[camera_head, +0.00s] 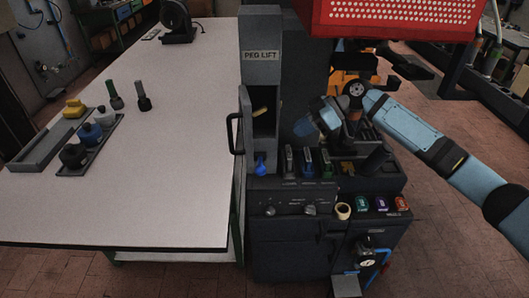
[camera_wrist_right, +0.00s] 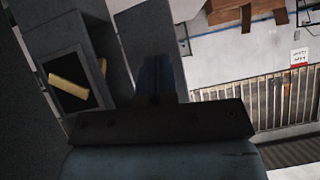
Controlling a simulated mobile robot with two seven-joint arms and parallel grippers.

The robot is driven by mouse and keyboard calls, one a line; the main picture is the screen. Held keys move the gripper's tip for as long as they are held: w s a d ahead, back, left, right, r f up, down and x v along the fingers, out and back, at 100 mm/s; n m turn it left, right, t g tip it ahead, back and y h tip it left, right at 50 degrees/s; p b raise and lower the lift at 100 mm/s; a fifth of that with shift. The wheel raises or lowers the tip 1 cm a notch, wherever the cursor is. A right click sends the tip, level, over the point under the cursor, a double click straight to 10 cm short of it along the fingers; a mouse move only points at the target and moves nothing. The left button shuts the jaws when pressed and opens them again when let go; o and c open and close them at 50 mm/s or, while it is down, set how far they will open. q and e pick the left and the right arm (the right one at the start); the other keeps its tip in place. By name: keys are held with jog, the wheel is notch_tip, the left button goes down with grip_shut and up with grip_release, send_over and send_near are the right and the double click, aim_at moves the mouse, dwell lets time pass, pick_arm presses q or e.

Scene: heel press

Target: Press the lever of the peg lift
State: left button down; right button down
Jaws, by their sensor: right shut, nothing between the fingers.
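The peg lift (camera_head: 261,72) is a dark grey upright tower with a "PEG LIFT" label, at the middle of the head view. A tan peg (camera_head: 260,112) lies tilted in its tall opening and also shows in the right wrist view (camera_wrist_right: 75,74). A black bent handle (camera_head: 234,133) sticks out at the tower's left side; I cannot tell whether it is the lever. A blue knob (camera_head: 260,166) sits at the opening's foot. My right gripper (camera_head: 309,127) is shut and empty, right of the tower and apart from the handle. My left gripper is out of view.
Dark levers with coloured parts (camera_head: 308,162) stand in a row on the machine's front. A red perforated guard (camera_head: 395,14) hangs above the right arm. The white table (camera_head: 185,170) at left is mostly clear, with a bottle tray (camera_head: 92,150).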

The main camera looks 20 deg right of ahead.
jog(key=shift+s, duration=0.15)
jog(key=shift+a, duration=0.1)
jog(key=p, duration=0.3)
send_over(259, 166)
jog(key=d, duration=0.3)
notch_tip(259, 166, down, 6)
notch_tip(259, 166, down, 4)
jog(key=shift+s+a+r, duration=0.1)
jog(key=shift+a, duration=0.05)
jog(key=shift+s, duration=0.1)
